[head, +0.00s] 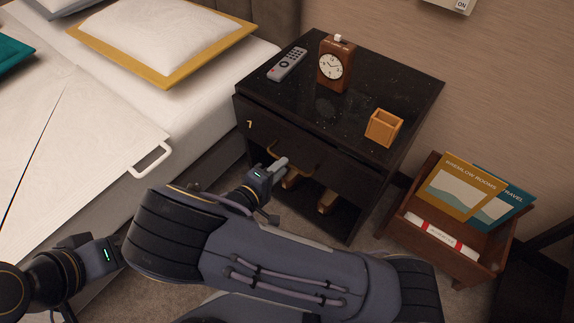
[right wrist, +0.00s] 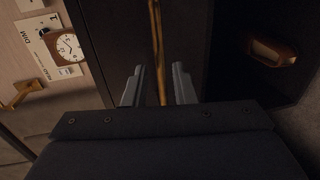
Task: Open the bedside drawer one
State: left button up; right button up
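The black bedside table (head: 350,105) stands beside the bed, with a dark drawer front (head: 335,170) under its top. The drawer looks shut. My right gripper (head: 283,163) is low in front of the drawer front. In the right wrist view its two fingers (right wrist: 158,88) are apart, with a thin gold handle (right wrist: 156,40) running between them. I see a gap on both sides of the handle.
On the tabletop are a remote (head: 287,65), a wooden clock (head: 337,63) and a small wooden holder (head: 384,127). Brown shoe-like things (head: 326,201) sit in the open shelf below. A magazine rack (head: 440,223) stands at right, the bed (head: 100,130) at left.

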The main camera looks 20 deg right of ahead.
jog(key=shift+b+x, duration=0.35)
jog(key=shift+x, duration=1.45)
jog(key=shift+c, duration=0.3)
jog(key=shift+s, duration=0.1)
grip_shut()
